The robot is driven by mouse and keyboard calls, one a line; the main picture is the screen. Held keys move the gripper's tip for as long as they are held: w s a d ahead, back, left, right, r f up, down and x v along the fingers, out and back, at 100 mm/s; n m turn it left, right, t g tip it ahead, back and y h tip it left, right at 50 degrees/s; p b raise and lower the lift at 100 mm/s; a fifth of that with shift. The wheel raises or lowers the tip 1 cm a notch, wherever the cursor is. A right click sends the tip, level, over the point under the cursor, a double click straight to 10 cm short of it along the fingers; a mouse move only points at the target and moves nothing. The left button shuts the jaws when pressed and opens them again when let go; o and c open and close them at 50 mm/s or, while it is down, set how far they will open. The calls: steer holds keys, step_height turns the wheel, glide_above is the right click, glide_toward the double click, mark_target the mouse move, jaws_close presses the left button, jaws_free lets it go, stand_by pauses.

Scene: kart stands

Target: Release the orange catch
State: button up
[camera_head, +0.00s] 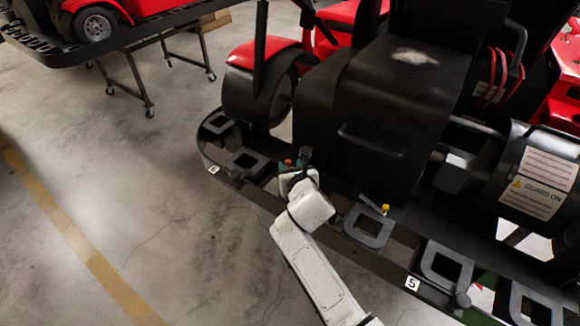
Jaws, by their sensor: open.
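A small orange-red piece (287,162), which looks like the orange catch, shows at the kart's side edge just beyond my gripper (297,168). A small green piece (299,163) sits right beside it. My white arm reaches up from the bottom of the picture, and its end covers much of this spot. My gripper is open. The fingers are small and mostly hidden by the wrist, so I cannot tell whether they touch the catch.
A kart with a black seat (400,100) stands over a dark side rail (370,225) with several square openings. A yellow knob (385,208) is to the right of my gripper. Another red kart (110,10) is on a wheeled stand at upper left. The concrete floor at left is clear.

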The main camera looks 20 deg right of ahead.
steer(key=shift+x, duration=0.8)
steer(key=shift+c, duration=0.3)
jaws_close()
